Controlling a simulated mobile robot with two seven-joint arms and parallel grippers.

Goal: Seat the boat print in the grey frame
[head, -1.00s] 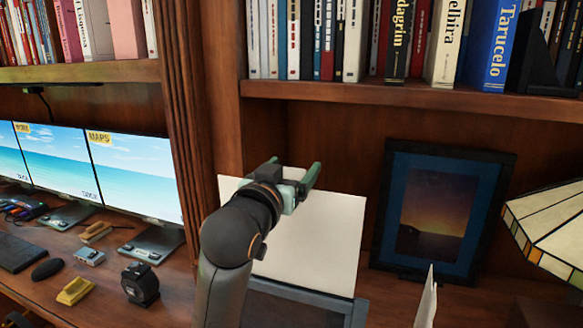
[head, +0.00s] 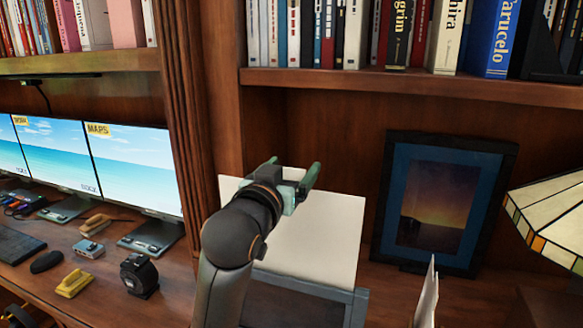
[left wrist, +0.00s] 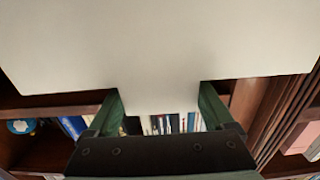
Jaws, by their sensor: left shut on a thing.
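A plain pale panel, the boat print (head: 318,225), shows only a blank face in the head view; no boat is visible. My left gripper (head: 296,172) is shut on it near its top edge. In the left wrist view the pale print (left wrist: 160,50) spans the top, with the green fingers of my left gripper (left wrist: 158,100) at its edge. The grey frame (head: 357,308) is below the print, with a dark inside, partly hidden by my left arm. The print's lower edge overlaps the frame's top in the picture; I cannot tell whether they touch. My right gripper is out of view.
A dark-framed sunset picture (head: 440,205) leans at the back right. A stained-glass lamp (head: 548,215) stands at the right edge. A thin white upright thing (head: 427,297) is in front of the picture. A book shelf (head: 420,88) runs above. Monitors (head: 133,165) are left of the wood pillar.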

